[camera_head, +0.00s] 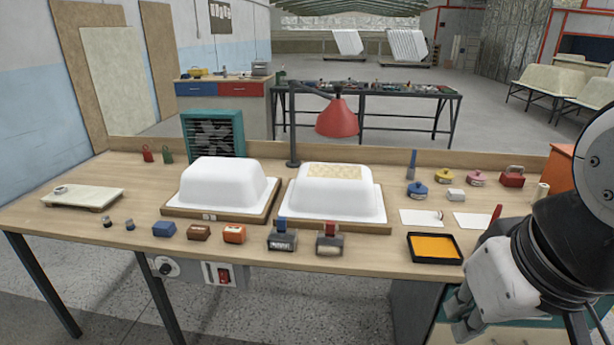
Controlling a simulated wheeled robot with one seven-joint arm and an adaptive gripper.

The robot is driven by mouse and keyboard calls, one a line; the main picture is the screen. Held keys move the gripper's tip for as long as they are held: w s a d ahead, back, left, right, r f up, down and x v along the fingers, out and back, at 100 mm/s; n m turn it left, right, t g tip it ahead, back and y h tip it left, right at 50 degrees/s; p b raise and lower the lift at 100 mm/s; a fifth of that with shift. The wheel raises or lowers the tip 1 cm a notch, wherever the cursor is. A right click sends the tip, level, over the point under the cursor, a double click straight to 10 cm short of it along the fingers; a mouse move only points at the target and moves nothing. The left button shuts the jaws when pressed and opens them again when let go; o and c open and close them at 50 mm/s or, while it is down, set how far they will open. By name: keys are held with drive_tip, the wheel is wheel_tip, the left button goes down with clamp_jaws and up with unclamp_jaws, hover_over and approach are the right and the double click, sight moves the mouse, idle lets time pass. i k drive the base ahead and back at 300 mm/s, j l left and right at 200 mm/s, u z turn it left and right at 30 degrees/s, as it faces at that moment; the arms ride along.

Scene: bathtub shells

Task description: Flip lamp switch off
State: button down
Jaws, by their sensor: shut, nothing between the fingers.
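A lamp with a red shade (337,118) hangs from a dark post at the back of the workbench, above the right white tub shell. A red rocker switch (224,276) sits on a grey panel (200,271) under the bench's front edge. A round knob (167,267) is on the same panel, to the left. I cannot tell which of these controls the lamp, nor the rocker's position. My gripper (463,316) is at the lower right, in front of the bench edge, shut and empty, well right of the panel and touching neither control.
The wooden workbench (80,222) holds two white tub shells (222,182), a teal fan (213,133), several small blocks along the front and a black tray of orange material (434,247). Table legs stand below at left. The floor before the panel looks clear.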

sight(224, 278)
drive_tip(key=u, duration=0.75)
